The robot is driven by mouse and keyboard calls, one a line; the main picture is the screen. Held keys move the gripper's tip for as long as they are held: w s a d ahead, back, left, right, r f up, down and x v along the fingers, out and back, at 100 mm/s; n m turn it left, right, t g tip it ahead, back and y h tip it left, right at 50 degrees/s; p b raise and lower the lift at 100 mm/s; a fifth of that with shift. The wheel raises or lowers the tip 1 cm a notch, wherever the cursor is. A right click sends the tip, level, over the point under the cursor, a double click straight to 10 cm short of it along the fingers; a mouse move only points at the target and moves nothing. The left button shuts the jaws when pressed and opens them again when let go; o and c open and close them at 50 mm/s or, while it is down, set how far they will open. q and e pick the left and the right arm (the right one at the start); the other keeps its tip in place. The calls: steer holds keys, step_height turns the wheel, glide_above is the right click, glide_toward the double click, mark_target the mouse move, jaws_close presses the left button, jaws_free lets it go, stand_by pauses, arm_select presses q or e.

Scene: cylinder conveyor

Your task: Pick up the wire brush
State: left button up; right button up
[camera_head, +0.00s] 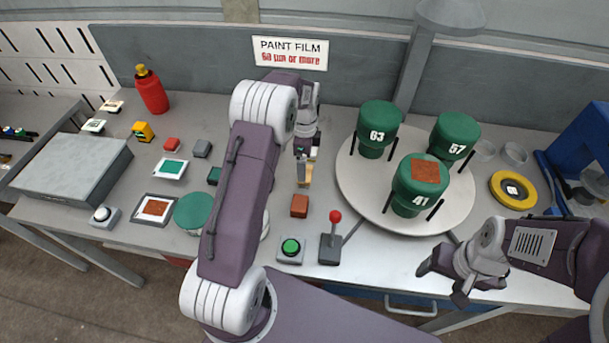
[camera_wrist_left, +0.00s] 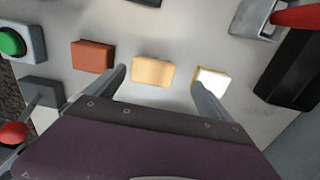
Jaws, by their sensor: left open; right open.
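No bristles show clearly, so I cannot tell for sure which thing is the wire brush. A tan block (camera_wrist_left: 153,70) lies between the spread fingers of my left gripper (camera_wrist_left: 158,78) in the left wrist view, a little ahead of them and not gripped. In the head view the tan block (camera_head: 306,181) is partly covered by that gripper. A red-brown block (camera_head: 299,206) lies on its near side and a white-and-yellow piece (camera_wrist_left: 212,79) on its far side. My right gripper (camera_head: 443,281) is open and empty near the table's front right edge.
A round turntable (camera_head: 352,190) carries green cylinders marked 63, 57 and 41; a rusty square lies on 41. A green button (camera_head: 290,247) and red-knobbed lever (camera_head: 335,216) stand at the front. A yellow ring (camera_head: 513,190) lies right. My left arm hides part of the table.

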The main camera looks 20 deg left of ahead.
arm_select(q)
steer(key=shift+s+d+f, duration=0.25)
steer(key=shift+s+f, duration=0.15)
steer(key=shift+f, duration=0.15)
steer(key=shift+s+d+f, duration=0.25)
steer(key=shift+s+f, duration=0.1)
steer(key=shift+f, duration=0.15)
step_height(320, 180, down, 2)
steer(key=shift+w+a+f+p, duration=0.1)
steer(key=shift+f+p, duration=0.1)
steer(key=shift+p, duration=0.1)
steer(key=shift+w+a+f, duration=0.15)
steer(key=shift+f, duration=0.1)
steer(key=shift+r, duration=0.15)
steer(key=c, duration=1.5)
steer(key=shift+r, duration=0.1)
